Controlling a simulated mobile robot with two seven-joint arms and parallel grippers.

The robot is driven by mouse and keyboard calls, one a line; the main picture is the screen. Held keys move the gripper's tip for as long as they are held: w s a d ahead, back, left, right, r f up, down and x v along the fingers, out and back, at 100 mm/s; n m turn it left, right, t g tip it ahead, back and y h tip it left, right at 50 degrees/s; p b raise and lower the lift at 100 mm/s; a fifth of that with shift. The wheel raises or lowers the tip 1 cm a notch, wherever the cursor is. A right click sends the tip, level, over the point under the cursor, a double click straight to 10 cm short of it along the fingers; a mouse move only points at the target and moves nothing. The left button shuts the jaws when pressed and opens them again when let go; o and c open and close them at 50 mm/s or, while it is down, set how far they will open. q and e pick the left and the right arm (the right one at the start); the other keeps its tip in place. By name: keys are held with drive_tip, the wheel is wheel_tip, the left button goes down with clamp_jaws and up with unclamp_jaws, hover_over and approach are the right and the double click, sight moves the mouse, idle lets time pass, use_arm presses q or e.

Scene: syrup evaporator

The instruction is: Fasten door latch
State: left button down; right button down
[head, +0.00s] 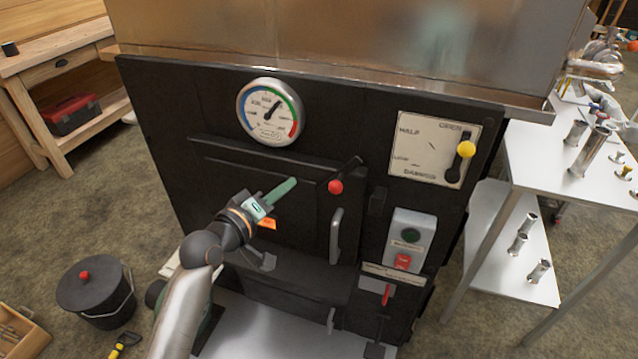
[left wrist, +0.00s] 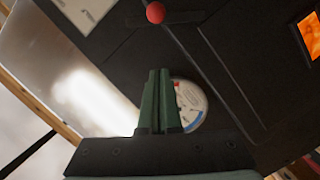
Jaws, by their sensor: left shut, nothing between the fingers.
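The black firebox door (head: 300,222) sits flush in the front of the dark evaporator. Its latch is a black lever with a red ball knob (head: 335,187), tilted with the knob low and the bar rising to the right. The knob also shows at the top of the left wrist view (left wrist: 155,12). My left gripper (head: 284,188) is shut and empty, in front of the door and left of the knob, apart from it in the picture. Its green fingers are pressed together in the left wrist view (left wrist: 158,98). My right gripper is not in view.
A grey door handle (head: 336,236) stands below the knob. A round gauge (head: 270,112) is above the door. A yellow-knobbed damper plate (head: 434,149) and a switch box (head: 409,239) are to the right. A lidded black bucket (head: 97,290) stands on the floor at left.

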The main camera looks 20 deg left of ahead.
sight(334, 185)
use_arm(q)
drive_tip(key=w+d+f, duration=0.3)
drive_tip(key=w+d, duration=0.2)
drive_tip(key=w, duration=0.2)
drive_tip(key=shift+f, duration=0.25)
drive_tip(key=shift+w, duration=0.1)
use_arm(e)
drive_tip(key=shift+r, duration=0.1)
use_arm(q)
drive_tip(key=shift+d+m+p, duration=0.3)
drive_tip(key=shift+m+p, duration=0.05)
drive_tip(key=shift+m, duration=0.05)
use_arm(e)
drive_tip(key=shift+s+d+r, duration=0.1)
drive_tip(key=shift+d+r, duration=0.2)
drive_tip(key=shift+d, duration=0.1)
